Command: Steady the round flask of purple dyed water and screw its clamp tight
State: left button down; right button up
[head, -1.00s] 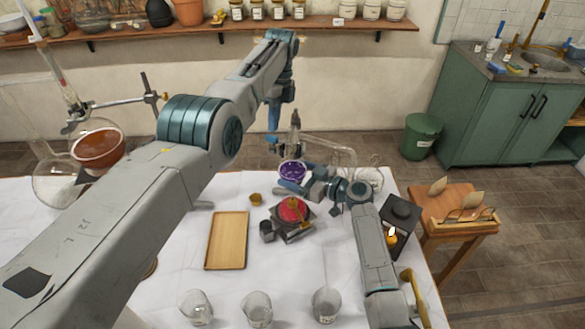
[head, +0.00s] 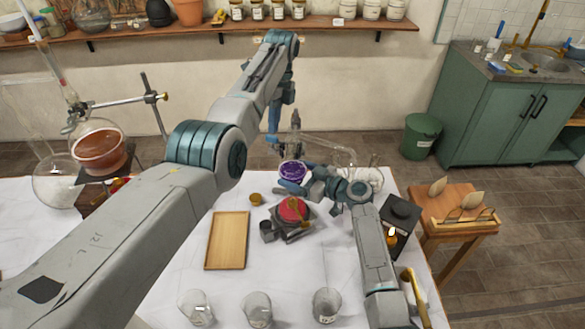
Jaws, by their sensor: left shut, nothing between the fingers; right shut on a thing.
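The round flask of purple dyed water (head: 292,171) stands at the back of the white table, right of centre. Its upper part and the clamp are small and partly hidden, with a grey upright piece (head: 296,120) above it. My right gripper (head: 291,187) is shut on the flask from its front right side. My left gripper (head: 273,122) points down behind and to the left of the flask neck, shut and empty.
Glass tubing (head: 330,150) stands right of the flask. An orange-brown flask (head: 98,150) stands left.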

pick_arm(q)
jog(key=shift+s, duration=0.3)
jog(key=shift+w+r, duration=0.1)
jog(key=shift+w, duration=0.05)
dwell(0.3)
jog(key=shift+w, duration=0.3)
jog(key=v, duration=0.3)
jog(key=s+v, duration=0.1)
jog(key=v, duration=0.1)
jog(key=shift+a+r, duration=0.3)
jog(key=shift+r, duration=0.2)
jog(key=shift+r, duration=0.1)
jog(key=w+x, duration=0.1)
jog(key=x, duration=0.5)
jog(key=shift+w+d+f, duration=0.2)
jog(key=shift+w+d, duration=0.05)
jog(key=shift+d, duration=0.1)
